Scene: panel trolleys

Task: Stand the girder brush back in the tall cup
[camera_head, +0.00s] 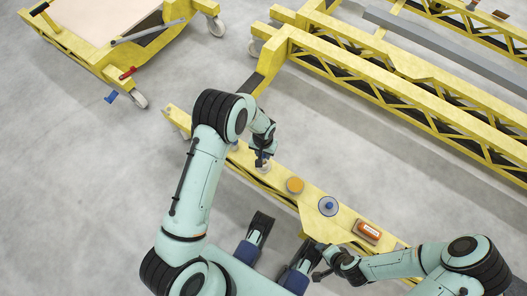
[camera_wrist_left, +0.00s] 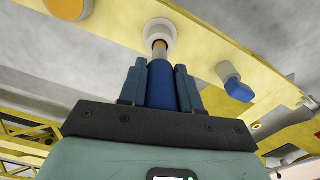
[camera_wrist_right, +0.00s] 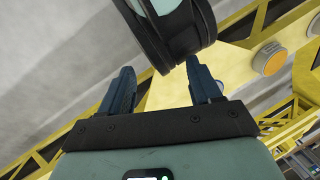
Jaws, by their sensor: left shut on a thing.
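The girder brush (camera_wrist_left: 162,88) has a blue handle and a tan-and-metal end. My left gripper (camera_wrist_left: 160,78) is shut on its handle; the gripper also shows in the head view (camera_head: 263,154) above the yellow girder. The tall cup (camera_wrist_left: 160,32) is white and round, and shows in the head view (camera_head: 264,168) just below the left gripper. The brush's far end overlaps the cup's opening; I cannot tell how deep it sits. My right gripper (camera_wrist_right: 160,88) is open and empty, and shows low in the head view (camera_head: 319,262).
On the same yellow girder (camera_head: 280,196) are an orange disc (camera_head: 295,185), a blue-topped white round piece (camera_head: 328,206) and an orange-brown block (camera_head: 368,231). A blue-and-white piece (camera_wrist_left: 234,84) stands beside the cup. Yellow trolleys (camera_head: 80,54) stand beyond; grey floor lies between.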

